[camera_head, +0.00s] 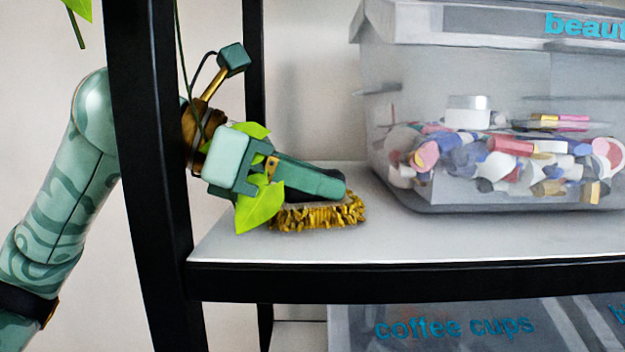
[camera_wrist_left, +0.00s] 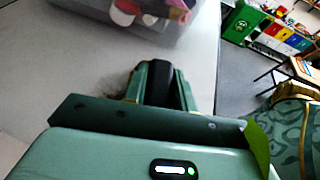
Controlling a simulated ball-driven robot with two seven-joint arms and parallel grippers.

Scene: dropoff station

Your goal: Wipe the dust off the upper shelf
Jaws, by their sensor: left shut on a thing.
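My left gripper (camera_head: 322,186) reaches in from the left between the shelf posts and is shut on a brush with yellow bristles (camera_head: 322,213). The bristles appear to rest on the left part of the pale upper shelf (camera_head: 430,236). In the left wrist view, the gripper fingers (camera_wrist_left: 158,82) point across the shelf (camera_wrist_left: 60,60) and hide most of the brush. A darker grey smudge, perhaps dust, shows beside the fingers (camera_wrist_left: 112,70). My right gripper is in neither view.
A clear lidded bin (camera_head: 480,195) of mixed small items stands right of the brush. A black post (camera_head: 150,170) crosses before my left arm. Green leaves (camera_head: 261,203) overlap the gripper. A "coffee cups" bin (camera_head: 400,325) sits below. Bare shelf lies in front of the clear bin.

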